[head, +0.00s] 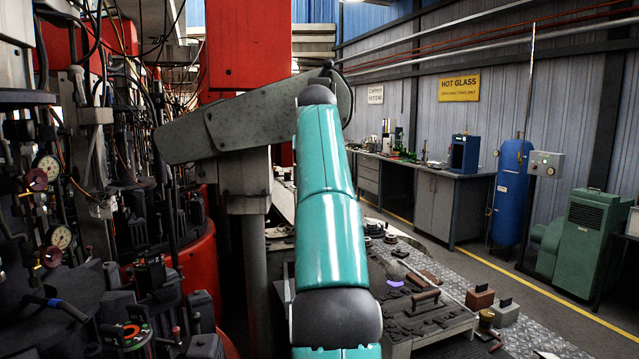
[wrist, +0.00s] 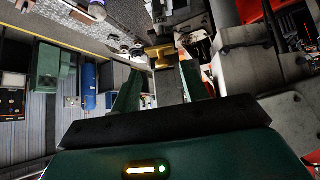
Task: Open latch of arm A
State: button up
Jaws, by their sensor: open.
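In the wrist view, which looks turned over, my gripper (wrist: 160,78) has its two green fingers spread apart with a gap between them. A brass-coloured block (wrist: 162,54) shows just past the fingertips, beside dark metal parts. I cannot tell whether a finger touches it. In the head view the dark mould machine (head: 90,290) fills the left side, with gauges, hoses and black clamp parts. No latch is clearly readable as that of arm A. My teal arm crosses the middle of the head view, and my gripper is outside that frame.
A blue-handled lever (head: 55,302) and a pressure gauge (head: 60,237) sit on the machine. A low bench with tools (head: 425,320) stands to the right of my arm. A blue tank (head: 510,190) and green cabinet (head: 585,235) stand farther right. The floor between is clear.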

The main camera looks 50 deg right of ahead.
jog(key=v, duration=0.5)
jog(key=shift+s+a+r, duration=0.1)
jog(key=shift+a, duration=0.1)
dwell(0.3)
